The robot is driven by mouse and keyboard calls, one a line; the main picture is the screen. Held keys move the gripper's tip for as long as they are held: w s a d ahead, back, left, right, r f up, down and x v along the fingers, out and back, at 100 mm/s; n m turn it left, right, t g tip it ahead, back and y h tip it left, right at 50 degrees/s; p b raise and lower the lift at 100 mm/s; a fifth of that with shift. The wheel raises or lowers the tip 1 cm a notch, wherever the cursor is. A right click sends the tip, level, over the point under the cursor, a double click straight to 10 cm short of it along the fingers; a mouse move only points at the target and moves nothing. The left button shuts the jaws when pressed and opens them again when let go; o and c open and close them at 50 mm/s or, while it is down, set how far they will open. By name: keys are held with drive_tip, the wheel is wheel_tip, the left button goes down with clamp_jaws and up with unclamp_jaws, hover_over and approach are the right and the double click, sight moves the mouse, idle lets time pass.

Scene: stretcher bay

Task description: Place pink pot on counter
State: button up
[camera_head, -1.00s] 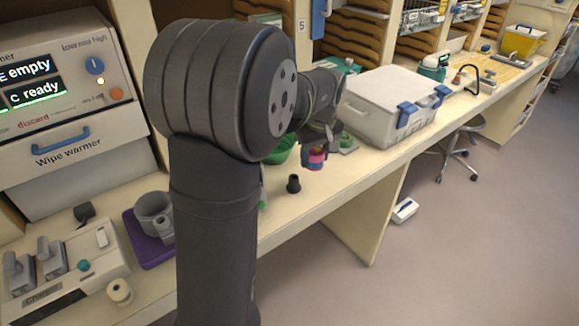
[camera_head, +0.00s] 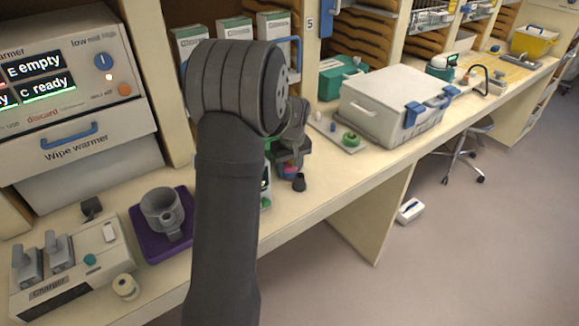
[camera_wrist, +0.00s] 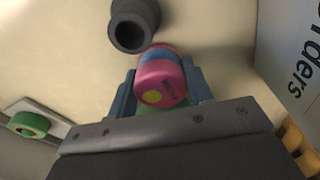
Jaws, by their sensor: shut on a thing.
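The pink pot (camera_wrist: 160,84) has a yellow dot on its end and a blue band. It sits between the two fingers of my gripper (camera_wrist: 160,92) in the wrist view, and the gripper is shut on it. In the head view the pot (camera_head: 290,169) is small and low under my wrist, close over the counter (camera_head: 330,180). Whether it touches the counter cannot be told. A dark hollow cup (camera_wrist: 132,28) stands just beside the pot in the wrist view, and the same dark piece (camera_head: 299,183) shows in the head view.
A white case with blue latches (camera_head: 392,105) and a green ring on a white plate (camera_head: 350,139) stand to the right. A grey mug-like holder on a purple mat (camera_head: 146,248) and a charger (camera_head: 70,262) are at the left. The counter's front edge is close.

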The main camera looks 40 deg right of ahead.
drive_tip(key=shift+f, duration=0.15)
drive_tip(key=o, duration=1)
drive_tip(key=shift+o, duration=0.4)
wheel_tip(320, 180, up, 12)
drive_tip(key=s, duration=0.1)
drive_tip(key=shift+s, duration=0.2)
